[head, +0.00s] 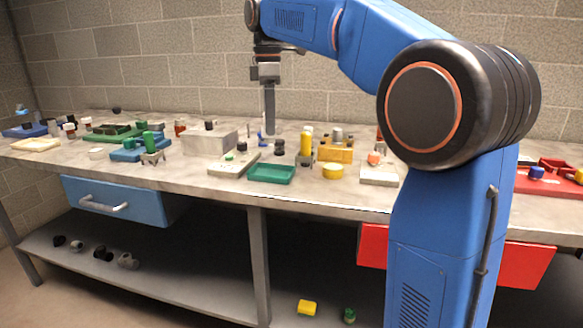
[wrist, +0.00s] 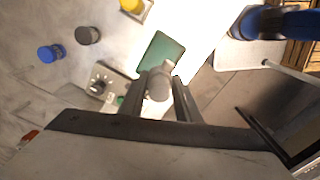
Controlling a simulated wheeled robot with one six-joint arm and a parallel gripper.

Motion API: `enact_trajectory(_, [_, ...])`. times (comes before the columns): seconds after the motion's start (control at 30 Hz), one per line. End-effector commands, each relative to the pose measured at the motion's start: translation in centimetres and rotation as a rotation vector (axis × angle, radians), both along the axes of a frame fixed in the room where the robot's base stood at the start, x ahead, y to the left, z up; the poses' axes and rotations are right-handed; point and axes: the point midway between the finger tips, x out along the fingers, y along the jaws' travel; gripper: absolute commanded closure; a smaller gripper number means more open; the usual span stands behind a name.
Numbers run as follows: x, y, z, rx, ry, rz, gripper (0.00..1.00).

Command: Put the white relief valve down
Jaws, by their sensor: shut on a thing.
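My gripper (head: 269,137) points down above the middle of the workbench in the head view. In the wrist view its two dark fingers (wrist: 160,90) are shut on a pale grey-white relief valve (wrist: 162,77), which has a rounded body and a short narrower end. The valve hangs between the fingers and overlaps the near edge of a green tray (wrist: 165,48) in that view. The green tray (head: 271,174) lies empty at the bench's front edge in the head view. I cannot make out the valve clearly in the head view.
A pale fixture block (head: 234,165) sits left of the tray. A dark cylinder (head: 279,147), a blue one (wrist: 50,53) and a yellow cylinder (head: 306,142) stand near the gripper. A large grey box (head: 209,142) is to the left. A yellow round piece (head: 333,171) is right of the tray.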

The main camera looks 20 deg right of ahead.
Motion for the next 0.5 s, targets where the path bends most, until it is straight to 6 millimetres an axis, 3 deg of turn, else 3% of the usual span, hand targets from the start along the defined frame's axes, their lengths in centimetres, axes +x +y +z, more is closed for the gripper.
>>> enact_trajectory(0.3, [-0.1,0.0,-4.6,0.0,0.001,0.0,1.0])
enact_trajectory(0.5, [0.0,0.0,-5.8,0.0,0.0,0.0,1.0])
